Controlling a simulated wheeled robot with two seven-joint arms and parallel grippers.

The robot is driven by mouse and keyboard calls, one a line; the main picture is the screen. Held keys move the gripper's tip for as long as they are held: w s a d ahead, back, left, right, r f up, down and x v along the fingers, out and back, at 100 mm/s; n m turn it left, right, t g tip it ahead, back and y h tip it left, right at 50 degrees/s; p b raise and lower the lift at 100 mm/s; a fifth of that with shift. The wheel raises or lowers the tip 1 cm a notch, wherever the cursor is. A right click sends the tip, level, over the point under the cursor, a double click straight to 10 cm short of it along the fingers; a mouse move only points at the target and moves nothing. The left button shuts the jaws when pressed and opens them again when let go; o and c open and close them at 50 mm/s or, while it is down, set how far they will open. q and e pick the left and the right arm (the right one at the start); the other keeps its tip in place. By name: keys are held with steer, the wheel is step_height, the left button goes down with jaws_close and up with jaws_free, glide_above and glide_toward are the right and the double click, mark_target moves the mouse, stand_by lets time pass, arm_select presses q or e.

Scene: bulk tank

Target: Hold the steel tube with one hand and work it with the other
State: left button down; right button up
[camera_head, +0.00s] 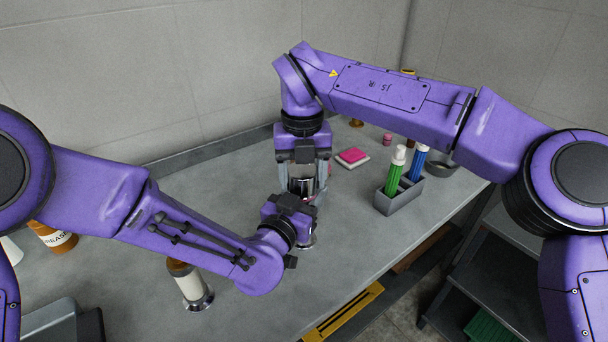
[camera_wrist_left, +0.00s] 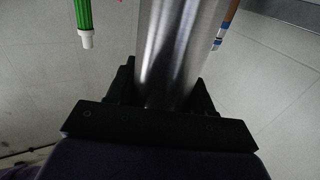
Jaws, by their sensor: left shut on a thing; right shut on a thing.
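The steel tube (camera_head: 302,187) is a shiny metal cylinder, mostly hidden by my grippers in the head view. In the left wrist view the tube (camera_wrist_left: 180,45) runs up the picture between the fingers of my left gripper (camera_wrist_left: 168,88), which is shut on it. In the head view my left gripper (camera_head: 308,204) reaches in from the left, low on the tube. My right gripper (camera_head: 303,178) comes down from above with its fingers on either side of the upper part and is shut on it. The exact contact of the right fingers is hard to see.
A grey holder (camera_head: 400,199) with a green tube (camera_head: 395,172) and a blue one (camera_head: 418,163) stands right. A pink block (camera_head: 352,155) lies behind. A brown-and-white bottle (camera_head: 190,282) stands near my left forearm. An orange jar (camera_head: 53,237) is far left.

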mark_target(302, 170)
steer(key=shift+r, duration=0.1)
stand_by(0.3)
steer(key=shift+r, duration=1.05)
steer(key=shift+r, duration=0.1)
steer(key=shift+r, duration=1.95)
arm_select(q)
steer(key=shift+c, duration=2.4)
jaws_free()
steer(key=shift+o, duration=0.6)
steer(key=shift+s, duration=0.1)
